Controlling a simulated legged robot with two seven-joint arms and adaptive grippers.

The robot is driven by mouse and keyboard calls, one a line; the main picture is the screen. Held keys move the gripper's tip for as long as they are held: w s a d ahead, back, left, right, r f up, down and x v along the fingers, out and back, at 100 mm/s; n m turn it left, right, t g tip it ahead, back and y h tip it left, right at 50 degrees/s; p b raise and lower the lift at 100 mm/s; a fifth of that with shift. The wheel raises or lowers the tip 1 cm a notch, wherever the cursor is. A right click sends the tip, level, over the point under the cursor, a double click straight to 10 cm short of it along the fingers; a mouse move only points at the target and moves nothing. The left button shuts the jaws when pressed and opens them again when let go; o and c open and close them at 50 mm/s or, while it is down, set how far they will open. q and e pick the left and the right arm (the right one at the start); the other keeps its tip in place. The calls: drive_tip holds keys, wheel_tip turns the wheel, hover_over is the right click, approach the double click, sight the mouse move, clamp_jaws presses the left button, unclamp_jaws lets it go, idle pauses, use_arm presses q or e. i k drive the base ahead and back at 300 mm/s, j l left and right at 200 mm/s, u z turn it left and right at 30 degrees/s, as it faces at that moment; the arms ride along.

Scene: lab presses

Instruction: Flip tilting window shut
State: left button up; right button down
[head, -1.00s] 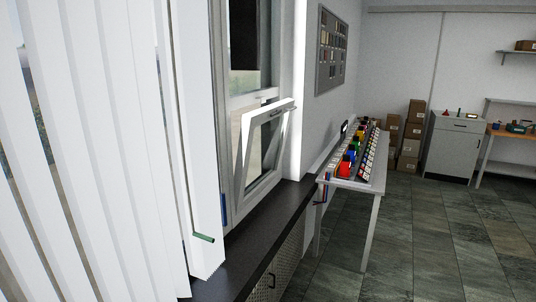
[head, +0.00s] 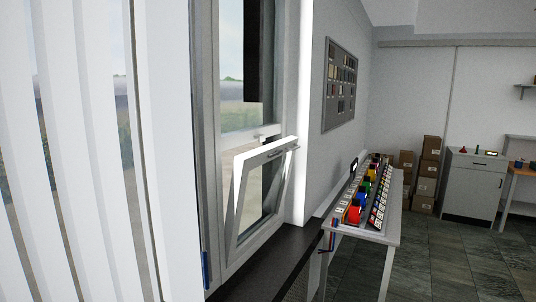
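The tilting window (head: 238,206) is a white-framed sash in the lower part of the window, in the middle-left of the head view. It is tilted open, with its top edge leaning into the room and its bottom edge at the main frame. A small handle (head: 291,149) shows on its top rail. Neither of my grippers is in view.
White vertical blinds (head: 62,150) fill the left side. A dark sill (head: 268,262) runs below the window. A white table (head: 392,229) with rows of coloured items stands beyond it. Boxes (head: 427,178) and a grey cabinet (head: 472,187) stand farther back; floor at right is clear.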

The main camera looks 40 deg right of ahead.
sight(243, 162)
drive_tip(key=i+l+u, duration=0.15)
drive_tip(key=l, duration=0.6)
drive_tip(key=i+l+u, duration=0.15)
drive_tip(key=l, duration=0.65)
drive_tip(key=i+l+u, duration=0.15)
drive_tip(key=l, duration=0.65)
drive_tip(key=i+l+u, duration=0.1)
drive_tip(key=l, duration=0.7)
drive_tip(key=i+l+u, duration=0.15)
drive_tip(key=l, duration=0.7)
